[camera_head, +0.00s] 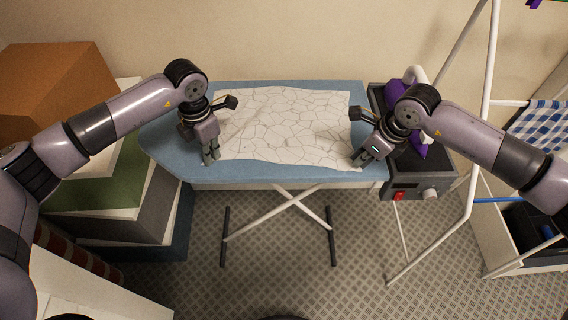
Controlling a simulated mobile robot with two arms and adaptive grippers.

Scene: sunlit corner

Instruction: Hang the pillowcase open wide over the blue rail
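The pillowcase (285,125) is white with a dark crackle pattern. It lies spread nearly flat, with slight wrinkles, on the blue ironing board (165,140). My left gripper (220,130) is open at the pillowcase's left edge, its fingers spread apart. My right gripper (357,136) is open at the right edge, fingers also apart. I cannot tell whether either touches the cloth. A short stretch of the blue rail (490,200) shows on the white drying rack (466,180) at the right; my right arm hides part of the rack.
A purple iron (394,93) rests on a dark station (432,183) right of the board, partly behind my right arm. A blue checked cloth (540,128) hangs on the rack. Stacked boxes (50,80) crowd the left. The patterned floor (280,270) in front is mostly clear.

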